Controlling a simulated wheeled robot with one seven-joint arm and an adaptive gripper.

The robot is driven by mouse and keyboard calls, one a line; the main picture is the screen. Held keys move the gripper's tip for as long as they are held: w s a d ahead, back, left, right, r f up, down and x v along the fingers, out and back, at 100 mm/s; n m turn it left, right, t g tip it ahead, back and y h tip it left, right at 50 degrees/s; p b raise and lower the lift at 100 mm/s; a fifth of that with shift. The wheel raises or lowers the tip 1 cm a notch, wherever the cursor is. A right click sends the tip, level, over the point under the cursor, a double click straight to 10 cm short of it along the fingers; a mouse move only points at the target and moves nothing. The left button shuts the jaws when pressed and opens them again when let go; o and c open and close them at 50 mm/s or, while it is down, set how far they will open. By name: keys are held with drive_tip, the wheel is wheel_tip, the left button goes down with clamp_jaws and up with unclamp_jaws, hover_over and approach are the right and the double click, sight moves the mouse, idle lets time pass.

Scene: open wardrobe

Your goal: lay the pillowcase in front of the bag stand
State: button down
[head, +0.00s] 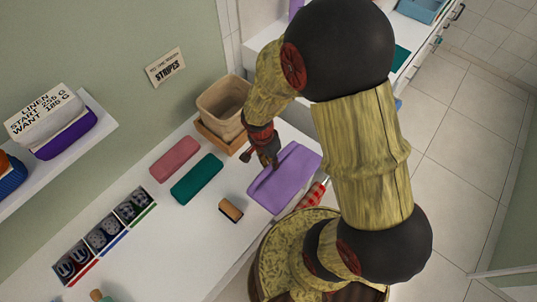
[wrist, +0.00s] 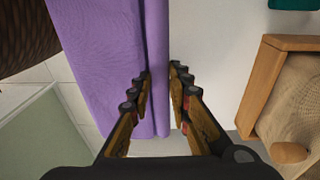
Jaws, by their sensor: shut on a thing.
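A folded purple cloth, seemingly the pillowcase (head: 290,178), is near the front edge of the white surface, to the right of the bag stand's front. My gripper (head: 268,163) is at its upper left side. In the wrist view, my gripper (wrist: 161,80) is closed on a raised fold of the purple cloth (wrist: 105,60), which runs between the fingertips. I cannot tell whether the cloth is lifted clear of the surface. The bag stand (head: 212,138) is a wooden frame holding an open tan bag (head: 224,100); its frame also shows at the right of the wrist view (wrist: 262,85).
Folded pink (head: 174,158) and teal (head: 196,178) cloths lie left of the stand. A small wood-and-dark block (head: 231,210) lies nearer the front edge. Picture cards (head: 103,235) line the lower left. A red checked item (head: 312,195) is beside the purple cloth. White surface between them is bare.

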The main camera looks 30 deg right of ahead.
drive_tip(key=w+d+f, duration=0.1)
drive_tip(key=w+f, duration=0.1)
drive_tip(key=w, duration=0.1)
drive_tip(key=w+d+f, duration=0.1)
drive_tip(key=w+f, duration=0.2)
drive_tip(key=w+d+f, duration=0.1)
drive_tip(key=w+f, duration=0.1)
drive_tip(key=w, duration=0.1)
drive_tip(key=shift+d+f+b, duration=0.25)
drive_tip(key=shift+f+b, duration=0.1)
drive_tip(key=shift+w+f, duration=0.1)
drive_tip(key=shift+f, duration=1.6)
drive_tip(key=shift+f+b, duration=0.2)
drive_tip(key=shift+b, duration=0.15)
drive_tip(key=c, duration=1.6)
unclamp_jaws()
drive_tip(key=shift+c, duration=0.2)
drive_tip(key=shift+r, duration=0.15)
